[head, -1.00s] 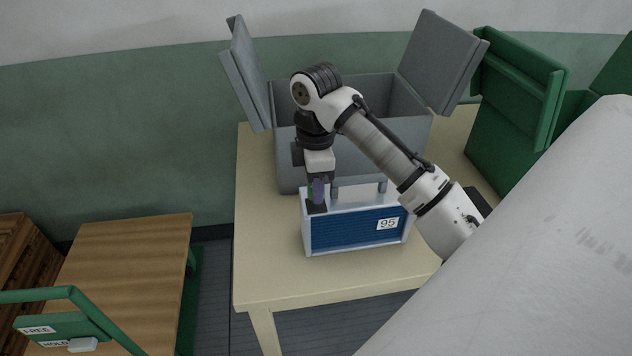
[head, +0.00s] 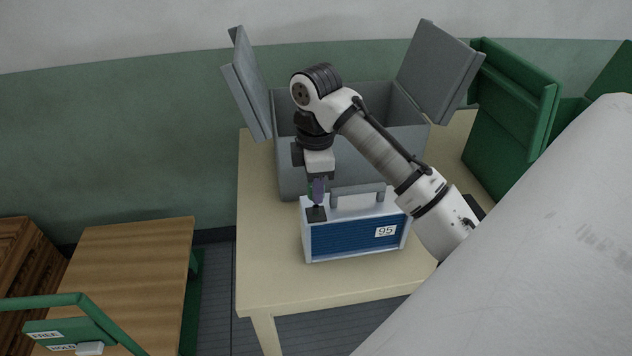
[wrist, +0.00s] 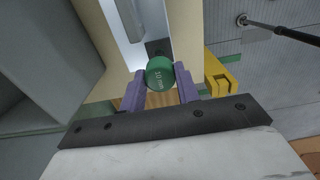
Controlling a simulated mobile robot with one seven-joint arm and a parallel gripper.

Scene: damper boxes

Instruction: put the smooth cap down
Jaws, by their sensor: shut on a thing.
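My gripper (head: 318,190) points down over the left end of the blue-and-white box (head: 345,238) marked 95. A dark square pad (head: 316,214) lies on the box top just under the fingertips. In the wrist view the purple fingers of my gripper (wrist: 160,84) are shut on a green round cap (wrist: 160,70) with pale lettering on its face. The cap's lower side is hidden, and I cannot tell whether it touches the pad. In the head view the cap is mostly hidden by the fingers.
A grey open box (head: 290,175) with raised flaps stands behind on the cream table (head: 268,285). A green case (head: 505,125) is at right. A wooden bench (head: 130,260) and a green frame with FREE and HOLD labels (head: 62,330) are at left. The table's front left is clear.

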